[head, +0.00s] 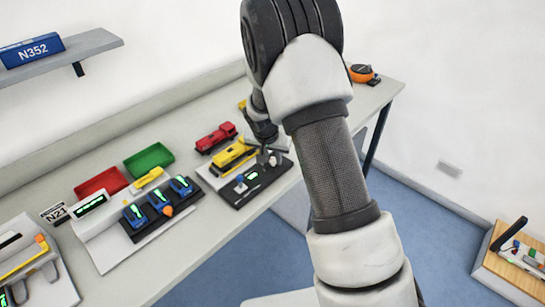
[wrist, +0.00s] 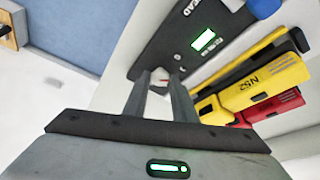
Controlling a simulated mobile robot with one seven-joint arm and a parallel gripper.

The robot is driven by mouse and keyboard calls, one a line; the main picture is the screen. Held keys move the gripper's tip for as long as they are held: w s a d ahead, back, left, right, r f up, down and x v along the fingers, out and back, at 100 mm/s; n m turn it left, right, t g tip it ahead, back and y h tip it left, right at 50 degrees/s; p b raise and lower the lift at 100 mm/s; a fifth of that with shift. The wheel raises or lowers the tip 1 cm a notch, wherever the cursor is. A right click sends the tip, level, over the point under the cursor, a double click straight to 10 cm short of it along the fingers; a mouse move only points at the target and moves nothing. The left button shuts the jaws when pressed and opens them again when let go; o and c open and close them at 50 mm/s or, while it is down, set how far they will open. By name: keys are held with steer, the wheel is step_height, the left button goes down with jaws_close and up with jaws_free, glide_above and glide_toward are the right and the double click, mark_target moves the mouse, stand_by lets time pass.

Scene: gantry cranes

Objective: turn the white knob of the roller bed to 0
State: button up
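The black panel (wrist: 166,40) with a lit green display (wrist: 208,40) lies below my gripper; it also shows on the bench in the head view (head: 235,199). Its printed label is only partly visible, so I cannot confirm which machine it serves. A small white piece with a red mark (wrist: 159,84), which looks like the white knob, shows between my fingers in the wrist view. My gripper (wrist: 160,78) has its two fingers a small gap apart, one on each side of this piece. I cannot tell whether they touch it. The knob's setting is not readable.
A yellow crane vehicle (head: 232,158) and a red one (head: 215,137) stand behind the panel. Red (head: 101,183) and green (head: 149,158) trays sit farther back. An orange round device (head: 361,73) is at the bench's far end.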

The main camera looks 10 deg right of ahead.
steer(key=c, duration=0.3)
steer(key=shift+c, duration=0.2)
steer(key=shift+n, duration=0.3)
steer(key=shift+d+n+y+b, duration=0.2)
steer(key=shift+n+y+b, duration=0.2)
steer(key=shift+n, duration=0.5)
steer(key=shift+d+r+n+t+y+p, duration=0.1)
steer(key=shift+n+t+y+p, duration=0.35)
steer(key=shift+n, duration=0.65)
steer(key=shift+n+g+y+p, duration=0.25)
steer(key=shift+n+y+p, duration=0.45)
steer(key=shift+n, duration=0.9)
steer(key=o, duration=1)
steer(key=shift+o, duration=0.2)
steer(key=shift+d, duration=0.1)
